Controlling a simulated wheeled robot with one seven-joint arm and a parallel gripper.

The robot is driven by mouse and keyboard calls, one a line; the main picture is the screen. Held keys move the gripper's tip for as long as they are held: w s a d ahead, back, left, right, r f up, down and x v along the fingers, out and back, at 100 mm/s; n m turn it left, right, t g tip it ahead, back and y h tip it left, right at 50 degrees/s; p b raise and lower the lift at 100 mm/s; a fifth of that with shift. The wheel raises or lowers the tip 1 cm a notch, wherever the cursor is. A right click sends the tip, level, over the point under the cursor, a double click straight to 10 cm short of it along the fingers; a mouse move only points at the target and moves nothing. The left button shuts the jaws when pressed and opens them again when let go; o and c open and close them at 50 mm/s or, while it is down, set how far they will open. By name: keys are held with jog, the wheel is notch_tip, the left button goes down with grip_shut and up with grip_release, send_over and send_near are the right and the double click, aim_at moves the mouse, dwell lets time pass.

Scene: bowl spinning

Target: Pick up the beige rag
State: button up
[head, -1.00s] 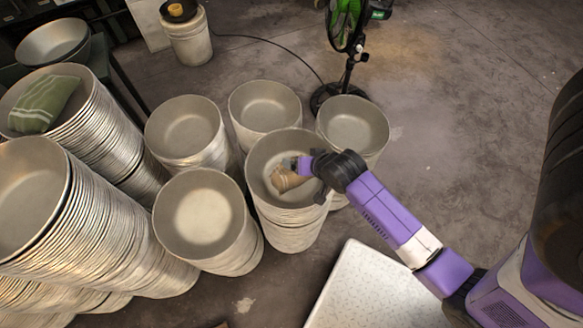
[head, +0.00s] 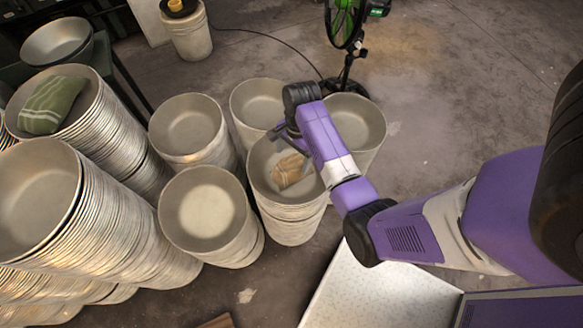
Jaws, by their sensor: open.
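The beige rag (head: 288,171) lies crumpled inside the top bowl (head: 258,168) of a stack in the middle of the head view. My gripper (head: 277,133) is open above the far left part of that bowl, apart from the rag as far as I can tell. My purple forearm passes over the bowl's right side and hides part of its rim. The fingertips are small and partly hidden by the wrist.
Several bowl stacks surround this one, including a near-left stack (head: 200,213) and a far-right stack (head: 357,122). A green striped cloth (head: 52,104) lies in a left bowl. A green fan (head: 345,28) stands behind. The floor at right is free.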

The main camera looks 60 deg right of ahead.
aim_at(293, 162)
jog(key=f, duration=0.3)
jog(key=a+f, duration=0.1)
jog(key=f, duration=0.1)
jog(key=shift+s, duration=0.15)
jog(key=shift+c, duration=0.2)
jog(key=c, duration=1.4)
notch_tip(293, 162, up, 18)
jog(key=p, duration=0.3)
jog(key=shift+r, duration=0.15)
jog(key=shift+r+p, duration=0.9)
jog(key=shift+p, duration=0.25)
jog(key=shift+c, duration=0.2)
